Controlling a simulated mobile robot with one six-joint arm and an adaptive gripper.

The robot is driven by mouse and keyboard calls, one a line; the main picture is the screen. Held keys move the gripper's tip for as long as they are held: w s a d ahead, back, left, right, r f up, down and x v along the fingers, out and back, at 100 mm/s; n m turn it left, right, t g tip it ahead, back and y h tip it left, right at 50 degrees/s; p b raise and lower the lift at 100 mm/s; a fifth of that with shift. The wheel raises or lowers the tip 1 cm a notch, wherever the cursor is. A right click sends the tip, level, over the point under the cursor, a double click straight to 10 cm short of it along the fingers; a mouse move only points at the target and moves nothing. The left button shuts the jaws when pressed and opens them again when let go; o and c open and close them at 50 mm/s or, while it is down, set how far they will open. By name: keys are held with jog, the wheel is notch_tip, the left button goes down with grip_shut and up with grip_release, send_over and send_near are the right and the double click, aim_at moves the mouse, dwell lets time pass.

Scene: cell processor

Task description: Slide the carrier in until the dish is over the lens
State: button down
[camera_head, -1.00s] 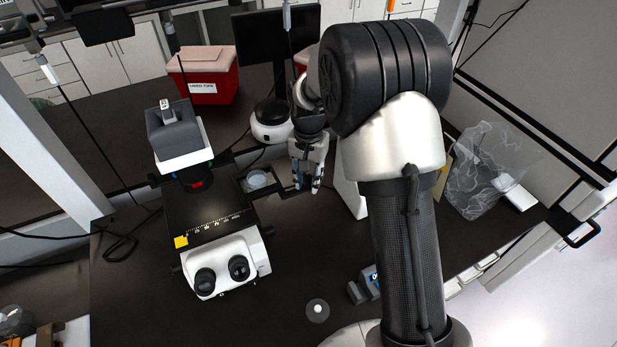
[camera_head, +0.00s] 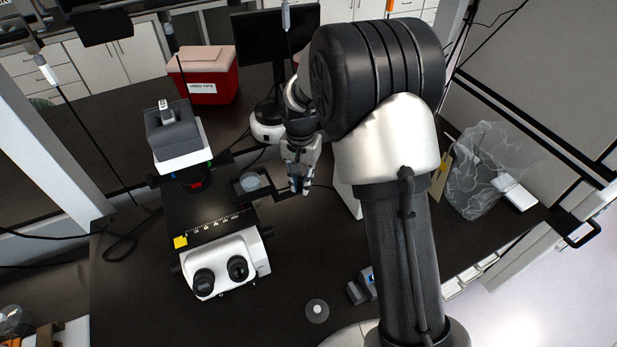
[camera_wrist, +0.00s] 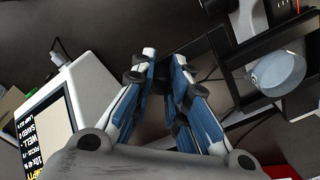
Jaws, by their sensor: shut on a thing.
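The carrier (camera_head: 268,195) is a black frame with a handle at the right side of the microscope's dark stage (camera_head: 205,212). A clear round dish (camera_head: 251,182) sits in it, off the right edge of the stage. My gripper (camera_head: 299,190) is shut on the carrier's handle. In the wrist view, the blue-padded fingers (camera_wrist: 168,85) close around the handle, and the carrier (camera_wrist: 238,62) reaches right to the dish (camera_wrist: 278,73). The lens is not visible in either view.
The microscope's white eyepiece head (camera_head: 225,265) stands in front of the stage. A white device with a screen (camera_wrist: 62,118) is left of my fingers in the wrist view. A small grey round item (camera_head: 317,311) lies on the bench. A red bin (camera_head: 203,75) stands behind.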

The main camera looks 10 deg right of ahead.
jog(key=s+a, duration=0.2)
jog(key=a, duration=1)
jog(key=shift+s+a, duration=0.25)
jog(key=shift+a, duration=0.1)
jog(key=c, duration=1.5)
grip_release()
jog(key=shift+d, duration=0.1)
notch_tip(320, 180, up, 12)
jog(key=shift+r, duration=0.1)
